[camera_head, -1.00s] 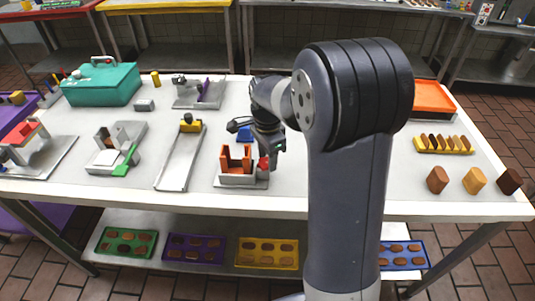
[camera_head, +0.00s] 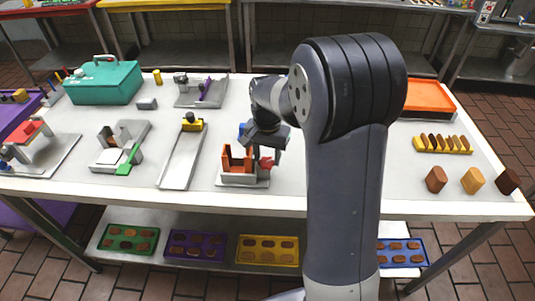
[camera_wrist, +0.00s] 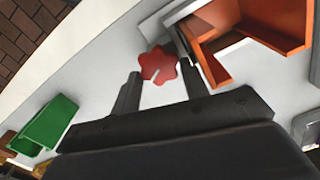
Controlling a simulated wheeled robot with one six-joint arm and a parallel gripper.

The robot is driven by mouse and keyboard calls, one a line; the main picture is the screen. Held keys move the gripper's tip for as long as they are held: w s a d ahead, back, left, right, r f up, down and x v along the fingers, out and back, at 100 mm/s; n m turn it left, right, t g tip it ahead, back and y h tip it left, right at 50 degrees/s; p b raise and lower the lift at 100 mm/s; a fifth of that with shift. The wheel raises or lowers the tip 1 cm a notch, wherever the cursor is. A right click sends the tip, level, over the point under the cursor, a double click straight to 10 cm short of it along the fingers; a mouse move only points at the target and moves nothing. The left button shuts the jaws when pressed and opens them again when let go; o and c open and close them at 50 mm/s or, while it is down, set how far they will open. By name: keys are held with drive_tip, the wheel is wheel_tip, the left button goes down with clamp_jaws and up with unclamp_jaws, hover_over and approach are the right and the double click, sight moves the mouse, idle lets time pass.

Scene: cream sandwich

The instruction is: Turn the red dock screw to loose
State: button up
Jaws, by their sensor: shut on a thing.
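The red dock screw (camera_head: 266,163) is a lobed knob on the right side of the dock, an orange open-topped holder (camera_head: 229,161) on a grey base (camera_head: 240,182). In the wrist view the red knob (camera_wrist: 158,67) shows a pale slot mark, and the orange holder (camera_wrist: 228,62) is to its right. My gripper (camera_wrist: 160,76) has one finger on each side of the knob and is shut on it. In the head view my gripper (camera_head: 273,154) comes down over the screw from above, hiding part of it.
A blue object (camera_head: 242,129) is partly hidden behind my wrist. Left of the dock is a grey track with a yellow block (camera_head: 192,125); further left is a grey fixture with a green lever (camera_head: 129,160). Three brown-toned blocks (camera_head: 473,181) stand at right. The table front is clear.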

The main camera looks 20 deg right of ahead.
sight(268, 160)
idle(0.4)
drive_tip(key=o, duration=1)
drive_tip(key=shift+c, duration=0.2)
drive_tip(key=shift+r, duration=0.15)
drive_tip(key=shift+r+p, duration=0.85)
drive_tip(key=shift+r, duration=0.05)
wheel_tip(268, 160, up, 6)
drive_tip(key=p, duration=0.4)
drive_tip(key=shift+d+p, duration=0.15)
drive_tip(key=shift+p, duration=0.15)
drive_tip(key=shift+s, duration=0.1)
